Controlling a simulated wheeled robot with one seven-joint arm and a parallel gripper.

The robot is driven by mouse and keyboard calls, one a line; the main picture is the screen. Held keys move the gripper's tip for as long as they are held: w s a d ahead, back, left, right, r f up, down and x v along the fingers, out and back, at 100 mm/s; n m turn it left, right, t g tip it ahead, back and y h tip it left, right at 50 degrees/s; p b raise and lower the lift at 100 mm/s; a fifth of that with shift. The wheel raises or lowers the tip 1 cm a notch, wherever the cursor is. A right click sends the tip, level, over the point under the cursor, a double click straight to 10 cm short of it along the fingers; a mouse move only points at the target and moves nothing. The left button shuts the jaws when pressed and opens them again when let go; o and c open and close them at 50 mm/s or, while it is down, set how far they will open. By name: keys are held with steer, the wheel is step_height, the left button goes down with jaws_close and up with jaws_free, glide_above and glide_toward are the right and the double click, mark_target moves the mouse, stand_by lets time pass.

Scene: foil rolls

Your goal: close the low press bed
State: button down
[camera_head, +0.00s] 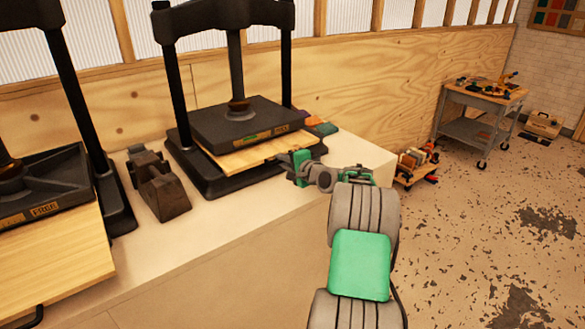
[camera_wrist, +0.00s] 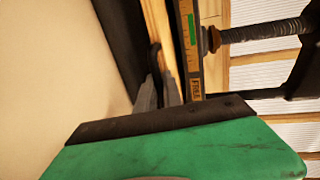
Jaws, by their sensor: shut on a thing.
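The right-hand press (camera_head: 238,122) has a dark plate with a label strip, part green, along its front edge. Its pale wooden bed (camera_head: 245,155) sticks out a little below that plate. My gripper (camera_head: 289,162), with green parts, is at the bed's right front corner. In the wrist view the gripper fingers (camera_wrist: 160,92) are shut on a dark handle (camera_wrist: 154,57) at the edge of the wooden bed (camera_wrist: 159,22). The labelled plate edge (camera_wrist: 190,45) runs beside it. The exact finger contact is small and partly hidden.
A second press (camera_head: 45,185) at the left has its wooden bed (camera_head: 55,260) pulled far out, with a black handle in front. A dark, heavy tool (camera_head: 158,188) stands between the presses on the pale counter (camera_head: 215,225). A cart (camera_head: 480,115) stands back right. Open floor lies right.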

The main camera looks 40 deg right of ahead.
steer(key=shift+w, duration=0.45)
steer(key=c, duration=1.5)
jaws_free()
steer(key=v, duration=0.8)
steer(key=shift+b, duration=0.4)
